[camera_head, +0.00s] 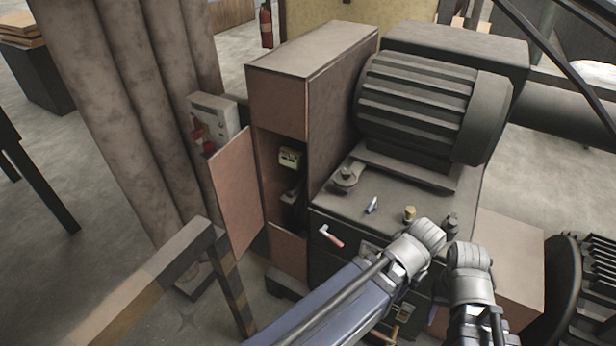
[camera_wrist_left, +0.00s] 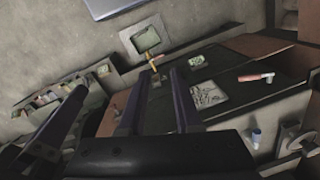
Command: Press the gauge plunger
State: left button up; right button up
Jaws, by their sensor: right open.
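No gauge or plunger can be identified for certain. A small brass knob (camera_head: 409,212) stands on the dark bench top, and a small pale green box (camera_head: 289,157) sits inside the open cabinet. My left gripper (camera_wrist_left: 157,85) has its two dark fingers apart with nothing held between them. A framed green panel (camera_wrist_left: 147,38) and a small yellow piece (camera_wrist_left: 153,65) show beyond its fingertips, at a distance I cannot judge. The left gripper is not clear in the head view. My right gripper (camera_head: 496,324) is open at the bottom right, partly cut off by the frame.
A ribbed motor (camera_head: 418,105) fills the back of the bench. The cabinet door (camera_head: 236,195) stands open, and a striped rail (camera_head: 150,285) is at lower left.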

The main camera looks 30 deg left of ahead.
pick_arm(q)
jog(key=w+a+f+n+b, duration=0.1)
jog(key=w+a+n, duration=0.1)
jog(key=n, duration=0.1)
jog(key=w+a+f+n+t+h+b, duration=0.1)
jog(key=w+a+f+n+b, duration=0.1)
jog(key=w+a+n, duration=0.1)
jog(key=w+a+f+n+h+b, duration=0.1)
jog(key=w+a+f+n, duration=0.1)
jog(key=w+n, duration=0.1)
jog(key=shift+a, duration=0.3)
grip_shut()
jog(key=w+a+f+n+t+b, duration=0.2)
jog(key=w+a+n+b, duration=0.1)
jog(key=a+n, duration=0.5)
jog(key=w+a+f+n+t+b, duration=0.1)
jog(key=w+a+n+t+b, duration=0.15)
jog(key=a+n, duration=0.6)
jog(key=w+a+f+n+t+b, duration=0.1)
jog(key=w+a+f+n+b, duration=0.2)
jog(key=a, duration=0.9)
jog(key=s+a+n+t+y+b, duration=0.1)
jog(key=s+a+n+t+b, duration=0.1)
jog(key=a+n, duration=0.9)
jog(key=s+a+b, duration=0.1)
jog(key=a+b, duration=0.1)
jog(key=a, duration=0.2)
jog(key=shift+a+r+t, duration=0.15)
jog(key=shift+r+t, duration=0.05)
jog(key=shift+t, duration=0.15)
